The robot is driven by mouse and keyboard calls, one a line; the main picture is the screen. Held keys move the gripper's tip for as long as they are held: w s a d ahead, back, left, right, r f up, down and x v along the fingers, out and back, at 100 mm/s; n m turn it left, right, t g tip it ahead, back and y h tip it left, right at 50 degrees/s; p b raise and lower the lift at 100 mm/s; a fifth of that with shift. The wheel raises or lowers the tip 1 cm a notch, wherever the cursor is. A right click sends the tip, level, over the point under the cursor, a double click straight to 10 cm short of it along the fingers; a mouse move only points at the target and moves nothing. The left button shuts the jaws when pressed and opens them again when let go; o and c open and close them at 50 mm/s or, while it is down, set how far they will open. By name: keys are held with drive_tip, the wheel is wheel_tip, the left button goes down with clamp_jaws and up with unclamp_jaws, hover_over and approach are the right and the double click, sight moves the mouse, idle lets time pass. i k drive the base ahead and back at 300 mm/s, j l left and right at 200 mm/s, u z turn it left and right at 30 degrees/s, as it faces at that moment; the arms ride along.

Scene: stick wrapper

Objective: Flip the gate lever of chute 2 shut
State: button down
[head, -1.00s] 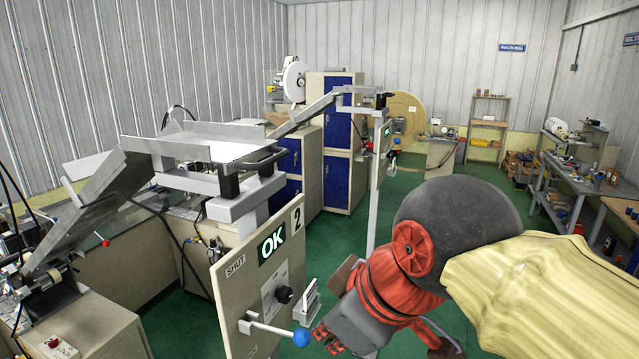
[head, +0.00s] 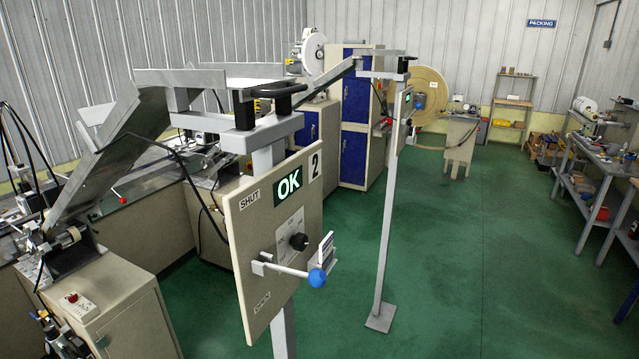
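The panel of chute 2 (head: 240,225) stands at centre left in the head view, on a grey post. It carries a "2" label, a lit green OK display (head: 288,186), a SHUT label (head: 249,200) at the top left and an OPEN label (head: 262,302) at the bottom left. The gate lever (head: 290,270) has a blue ball end (head: 317,278). It sticks out to the right from a bracket between the two labels, at a slight downward slope. A black knob (head: 298,241) sits just above it. My gripper is not in view.
The chute's metal trough (head: 112,140) and black handle (head: 280,90) are above the panel. A second post with a panel (head: 401,115) stands behind to the right. The green floor (head: 460,250) to the right is clear. A workbench (head: 610,165) stands far right.

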sight(317, 278)
drive_tip(key=l+u, duration=0.1)
drive_tip(key=u, duration=0.3)
drive_tip(key=l+u, duration=0.15)
drive_tip(key=u, duration=0.25)
drive_tip(key=l+u, duration=0.1)
drive_tip(key=u, duration=0.35)
drive_tip(key=k+j+u, duration=0.15)
drive_tip(key=u, duration=0.25)
drive_tip(key=k+j+u, duration=0.2)
drive_tip(key=u, duration=0.25)
